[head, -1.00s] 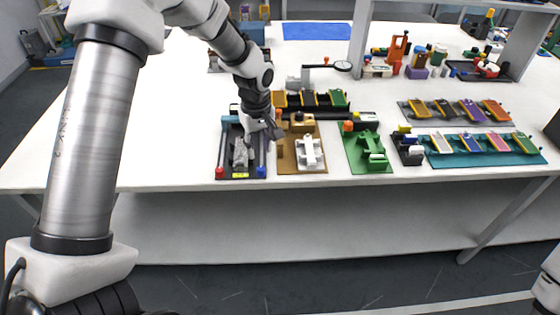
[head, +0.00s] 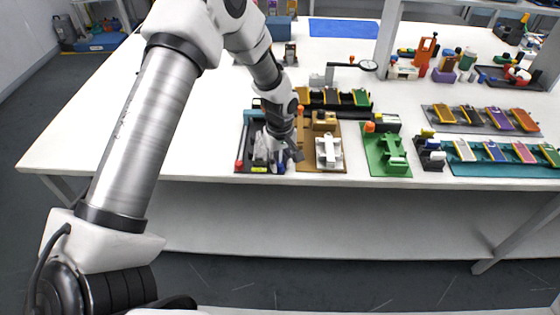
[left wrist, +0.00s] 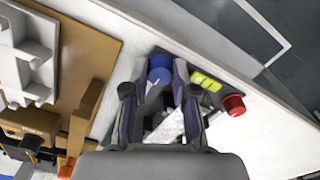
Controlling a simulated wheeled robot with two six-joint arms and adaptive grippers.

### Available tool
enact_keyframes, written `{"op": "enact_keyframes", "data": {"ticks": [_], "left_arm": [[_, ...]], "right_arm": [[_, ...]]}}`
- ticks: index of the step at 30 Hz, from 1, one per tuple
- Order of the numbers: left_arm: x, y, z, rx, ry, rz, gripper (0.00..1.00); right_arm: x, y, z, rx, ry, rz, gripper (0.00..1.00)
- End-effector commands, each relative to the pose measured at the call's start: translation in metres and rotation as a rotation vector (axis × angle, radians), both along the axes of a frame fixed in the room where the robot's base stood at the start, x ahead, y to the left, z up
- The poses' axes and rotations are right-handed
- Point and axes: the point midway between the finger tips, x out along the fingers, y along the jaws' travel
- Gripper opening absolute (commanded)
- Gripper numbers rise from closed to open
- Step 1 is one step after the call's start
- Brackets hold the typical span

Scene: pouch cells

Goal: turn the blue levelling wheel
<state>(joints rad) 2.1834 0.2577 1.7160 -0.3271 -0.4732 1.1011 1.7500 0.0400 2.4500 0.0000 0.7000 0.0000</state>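The blue levelling wheel (left wrist: 159,71) sits at one front corner of a dark fixture plate (head: 246,139). It also shows in the head view (head: 281,169), just below my gripper. My left gripper (left wrist: 160,68) points down at it. Its two fingers are apart, one on each side of the wheel near the tips. I cannot tell whether they touch it. A red wheel (left wrist: 233,105) is at the other front corner, with a yellow-green label (left wrist: 205,81) between them. A pale grey piece (left wrist: 170,126) on the plate is partly hidden by the fingers. My right gripper is not visible.
A brown fixture (head: 311,158) with a white part stands close to the right of the dark plate. A green fixture (head: 373,158) is farther right. The white table's (head: 150,158) front edge runs close to the wheels. Free table lies to the left.

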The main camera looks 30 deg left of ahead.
Motion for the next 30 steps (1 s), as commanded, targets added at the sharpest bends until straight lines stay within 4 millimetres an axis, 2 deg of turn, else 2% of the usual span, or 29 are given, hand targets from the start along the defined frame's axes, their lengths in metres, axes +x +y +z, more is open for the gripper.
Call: {"op": "enact_keyframes", "data": {"ticks": [8,14,30], "left_arm": [[0.0,0.0,0.001,0.0,0.0,-0.026,0.0],[0.0,0.0,0.002,0.0,0.0,-0.11,0.0],[0.0,0.0,0.002,0.0,0.0,-0.576,0.0]], "right_arm": [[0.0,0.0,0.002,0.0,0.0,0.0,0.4],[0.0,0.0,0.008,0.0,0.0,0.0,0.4],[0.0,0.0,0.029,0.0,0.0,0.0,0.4]]}}
